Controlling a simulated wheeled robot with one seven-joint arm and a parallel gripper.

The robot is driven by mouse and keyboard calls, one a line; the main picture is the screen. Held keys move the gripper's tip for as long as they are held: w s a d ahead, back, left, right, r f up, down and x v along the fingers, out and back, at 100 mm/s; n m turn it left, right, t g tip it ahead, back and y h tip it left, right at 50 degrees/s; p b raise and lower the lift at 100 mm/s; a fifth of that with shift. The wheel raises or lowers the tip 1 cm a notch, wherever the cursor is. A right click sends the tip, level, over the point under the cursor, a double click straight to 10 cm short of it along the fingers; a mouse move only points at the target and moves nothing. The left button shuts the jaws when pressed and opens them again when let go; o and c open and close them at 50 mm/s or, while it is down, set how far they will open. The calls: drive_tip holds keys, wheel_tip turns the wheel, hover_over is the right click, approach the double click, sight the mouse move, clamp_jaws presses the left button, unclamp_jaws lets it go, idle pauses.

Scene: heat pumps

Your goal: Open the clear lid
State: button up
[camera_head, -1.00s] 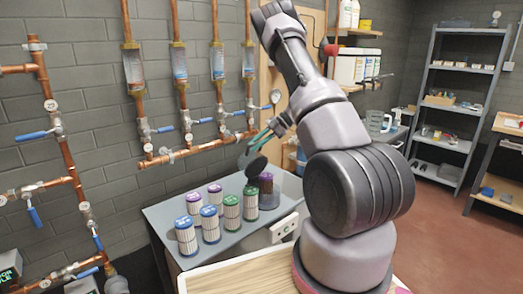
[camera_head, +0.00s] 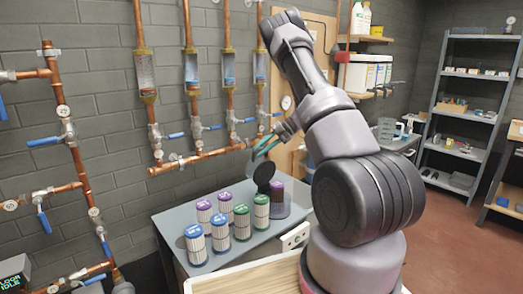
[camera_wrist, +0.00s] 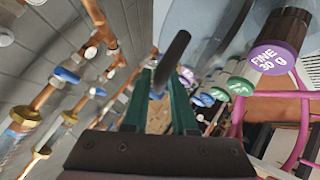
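The clear lid is not clearly seen as a transparent part. A dark round disc (camera_head: 264,177) stands tilted up at the left side of a clear container (camera_head: 280,209), which holds a purple-topped filter (camera_head: 277,186). I cannot tell whether the disc is joined to the container. My gripper (camera_head: 258,152) is just above the disc, its two teal fingers apart. In the wrist view my gripper (camera_wrist: 163,78) shows the disc (camera_wrist: 172,62) edge-on at the fingertips, with no clear grip on it. The purple top also shows there (camera_wrist: 272,58).
Several filters with blue, purple and green tops, such as a blue-topped one (camera_head: 195,246), stand on the grey table (camera_head: 172,222). Copper pipes (camera_head: 190,163) with blue-handled valves run along the wall behind. Metal shelves (camera_head: 468,100) stand at the right.

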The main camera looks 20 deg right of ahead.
drive_tip(key=shift+o, duration=0.8)
drive_tip(key=v, duration=1)
drive_tip(key=shift+d+r, duration=0.15)
drive_tip(key=shift+d, duration=0.15)
drive_tip(key=shift+s, duration=0.1)
